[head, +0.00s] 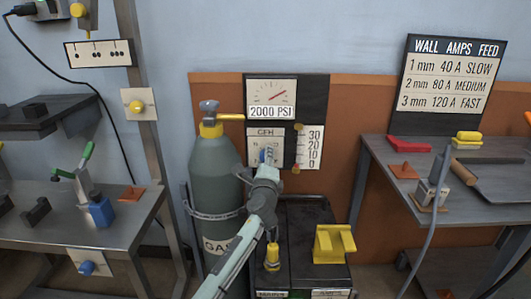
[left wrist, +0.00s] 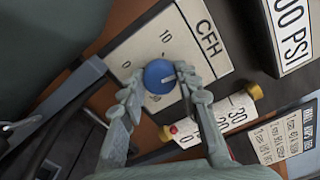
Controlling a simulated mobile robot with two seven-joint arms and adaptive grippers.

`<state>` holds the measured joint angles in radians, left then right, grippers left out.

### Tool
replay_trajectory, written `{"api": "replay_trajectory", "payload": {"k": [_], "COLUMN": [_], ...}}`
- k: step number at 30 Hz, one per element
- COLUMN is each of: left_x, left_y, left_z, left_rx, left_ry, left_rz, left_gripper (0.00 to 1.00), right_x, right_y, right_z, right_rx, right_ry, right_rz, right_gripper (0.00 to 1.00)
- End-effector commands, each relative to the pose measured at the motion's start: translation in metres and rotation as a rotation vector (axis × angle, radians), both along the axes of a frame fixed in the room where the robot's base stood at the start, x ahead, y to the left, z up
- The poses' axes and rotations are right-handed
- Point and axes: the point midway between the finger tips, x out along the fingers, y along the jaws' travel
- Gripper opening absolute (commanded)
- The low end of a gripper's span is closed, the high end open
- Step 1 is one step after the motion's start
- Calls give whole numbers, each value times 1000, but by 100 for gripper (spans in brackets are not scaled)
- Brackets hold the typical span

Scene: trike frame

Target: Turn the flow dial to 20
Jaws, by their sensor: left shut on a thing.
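The flow dial (left wrist: 159,76) is a blue round knob with a white mark, on a cream CFH panel (left wrist: 150,48) marked 0 and 10. In the left wrist view its mark points right, towards my finger; any number there is hidden. My left gripper (left wrist: 158,92) has one finger on each side of the knob and is shut on it. In the head view the gripper (head: 267,162) covers much of the panel, with a little blue of the dial showing. The flow scale (head: 313,148), marked 0 to 30, is beside it; a red ball (left wrist: 173,129) sits near its low end.
A pressure gauge (head: 271,97) reading 2000 PSI is above the panel. A grey gas cylinder (head: 216,175) stands close on the left. Workbenches (head: 85,231) flank both sides. A yellow block (head: 334,243) sits on the dark unit below my arm.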

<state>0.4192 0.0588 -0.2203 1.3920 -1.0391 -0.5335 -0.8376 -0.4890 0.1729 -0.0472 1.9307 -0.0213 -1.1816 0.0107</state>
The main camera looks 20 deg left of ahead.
Motion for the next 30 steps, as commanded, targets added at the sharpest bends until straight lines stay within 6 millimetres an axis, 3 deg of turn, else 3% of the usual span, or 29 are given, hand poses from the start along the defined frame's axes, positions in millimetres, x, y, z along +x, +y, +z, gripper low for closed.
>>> {"api": "replay_trajectory", "payload": {"k": [7,15,30], "left_x": [1,1,1], "left_y": [2,2,1], "left_z": [4,2,2], "left_rx": [222,414,563], "left_ry": [62,118,159], "left_rz": [1,2,2], "left_gripper": [3,3,3], "right_x": [-8,-29,-39], "right_y": [1,-6,-9], "right_z": [-34,-73,-87], "right_rx": [20,-4,-13], "right_ry": [20,55,67], "right_rz": [-2,27,39], "right_gripper": [40,40,40]}}
